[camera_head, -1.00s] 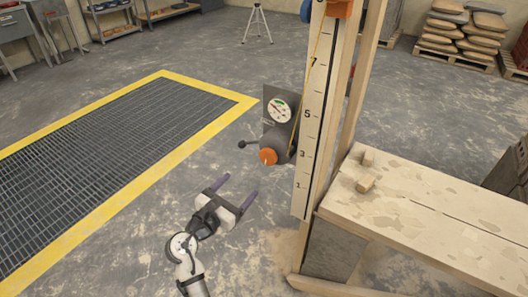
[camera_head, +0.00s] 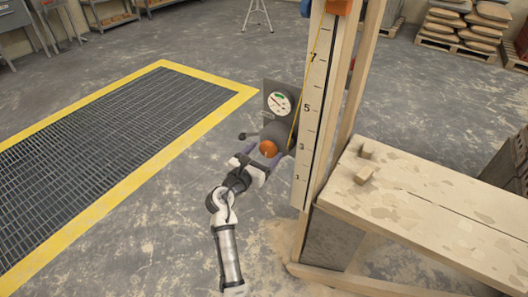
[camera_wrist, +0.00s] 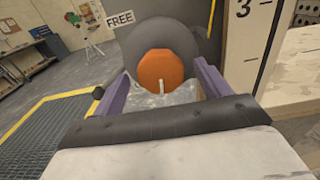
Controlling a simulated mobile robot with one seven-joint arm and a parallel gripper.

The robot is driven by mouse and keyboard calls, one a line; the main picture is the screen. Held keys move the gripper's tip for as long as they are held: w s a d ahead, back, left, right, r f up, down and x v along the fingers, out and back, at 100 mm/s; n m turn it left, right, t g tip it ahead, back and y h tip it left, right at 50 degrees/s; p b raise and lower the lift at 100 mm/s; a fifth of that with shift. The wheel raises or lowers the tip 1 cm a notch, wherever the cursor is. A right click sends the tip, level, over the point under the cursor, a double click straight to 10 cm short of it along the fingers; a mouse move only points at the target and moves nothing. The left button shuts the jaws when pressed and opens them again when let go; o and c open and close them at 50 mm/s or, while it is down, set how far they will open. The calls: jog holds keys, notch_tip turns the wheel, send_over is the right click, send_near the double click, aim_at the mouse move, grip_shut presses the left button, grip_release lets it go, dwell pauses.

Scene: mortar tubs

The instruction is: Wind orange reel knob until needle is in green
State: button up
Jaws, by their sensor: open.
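The orange reel knob (camera_head: 268,148) sits on the front of the dark grey reel (camera_head: 276,132). In the wrist view the knob (camera_wrist: 161,70) faces me, with a pale mark at its lower edge. My gripper (camera_head: 263,157) is at the knob in the head view. In the wrist view its purple fingers (camera_wrist: 159,82) are open, one on each side of the knob, with gaps visible. The round gauge (camera_head: 279,104) stands above the reel; its green band and needle are too small to read surely. A "FREE" label (camera_wrist: 120,18) shows beside the reel.
A dark lever (camera_head: 247,136) sticks out left of the reel. The numbered white board (camera_head: 312,110) and wooden frame stand close on the right, beside a plank bench (camera_head: 430,215). Yellow-edged floor grating (camera_head: 110,130) lies left; the floor between is clear.

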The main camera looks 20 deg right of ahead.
jog(key=shift+w+d, duration=0.2)
jog(key=shift+d, duration=0.05)
jog(key=c, duration=1)
jog(key=shift+m, duration=0.4)
jog(key=m+b, duration=0.1)
jog(key=m, duration=0.3)
jog(key=shift+s+f+m, duration=0.1)
jog(key=shift+f+m, duration=0.05)
jog(key=shift+m, duration=0.25)
jog(key=m+b, duration=0.2)
jog(key=m, duration=0.4)
jog(key=shift+b, duration=0.4)
jog(key=shift+d, duration=0.1)
